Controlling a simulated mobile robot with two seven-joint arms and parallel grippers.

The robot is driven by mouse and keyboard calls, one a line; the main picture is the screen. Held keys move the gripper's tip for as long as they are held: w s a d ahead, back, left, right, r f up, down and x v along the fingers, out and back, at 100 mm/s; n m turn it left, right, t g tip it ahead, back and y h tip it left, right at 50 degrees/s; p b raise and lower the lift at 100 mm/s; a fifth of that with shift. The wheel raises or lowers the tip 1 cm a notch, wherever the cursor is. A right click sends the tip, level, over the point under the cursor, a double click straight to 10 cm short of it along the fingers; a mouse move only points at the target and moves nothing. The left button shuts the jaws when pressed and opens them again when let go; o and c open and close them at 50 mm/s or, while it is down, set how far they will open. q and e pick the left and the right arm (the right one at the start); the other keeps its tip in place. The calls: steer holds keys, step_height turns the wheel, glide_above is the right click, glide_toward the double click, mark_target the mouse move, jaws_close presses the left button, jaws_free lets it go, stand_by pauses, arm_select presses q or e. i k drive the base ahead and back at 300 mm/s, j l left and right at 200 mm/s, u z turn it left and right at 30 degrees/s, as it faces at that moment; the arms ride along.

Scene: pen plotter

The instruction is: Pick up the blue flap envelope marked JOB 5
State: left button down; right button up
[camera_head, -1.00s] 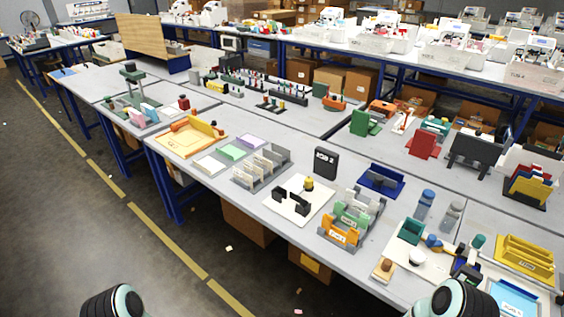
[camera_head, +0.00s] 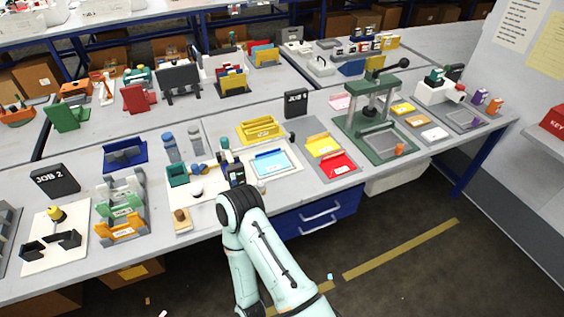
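A light-blue flat piece with a white label (camera_head: 270,163) lies in a white tray (camera_head: 295,172) near the front edge of the table. It looks like the blue envelope, but its label is too small to read. A black sign (camera_head: 296,102) stands behind it; it seems to read JOB with a digit I cannot make out surely. One of my arms rises from the bottom middle, its elbow in front of the table edge just left of and below the white tray.
A blue drawer unit (camera_head: 318,214) hangs below the table.

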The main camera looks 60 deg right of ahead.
mark_target(273, 161)
steer(key=z, duration=1.45)
steer(key=l+u, duration=0.45)
steer(key=l, duration=0.2)
